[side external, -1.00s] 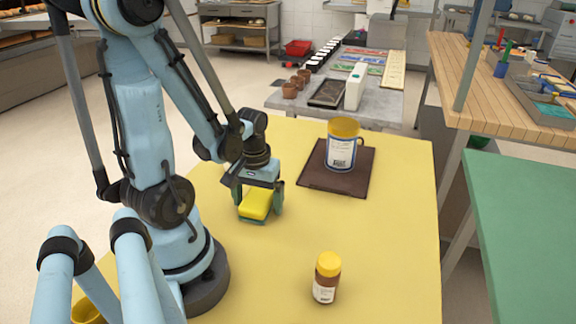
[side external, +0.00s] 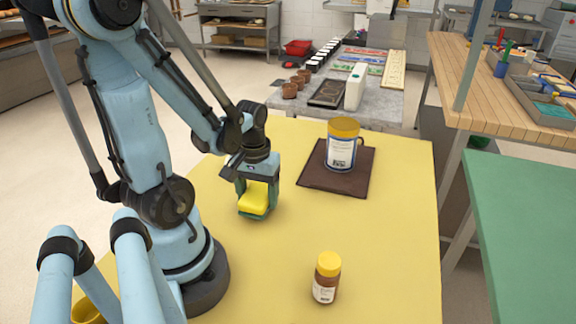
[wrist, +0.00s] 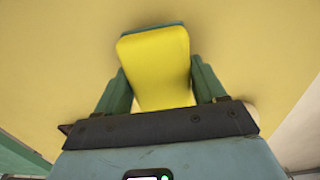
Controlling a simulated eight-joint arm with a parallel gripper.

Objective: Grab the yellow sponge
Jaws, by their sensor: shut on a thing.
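The yellow sponge (side external: 254,198) with a green underside is on or just over the yellow table (side external: 390,225), at its left part; I cannot tell whether it touches the table. My gripper (side external: 256,202) points down over it and is shut on it, one finger on each side. In the wrist view the sponge (wrist: 158,62) sits between the two green fingers (wrist: 158,92), its far end reaching beyond them. Its near end is hidden behind the gripper's dark bar.
A tin with a yellow lid (side external: 342,145) stands on a dark brown board (side external: 316,178) to the right. A small brown jar with a yellow cap (side external: 327,278) stands near the front. The table between them is clear. A yellow round thing (side external: 88,312) shows at the lower left.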

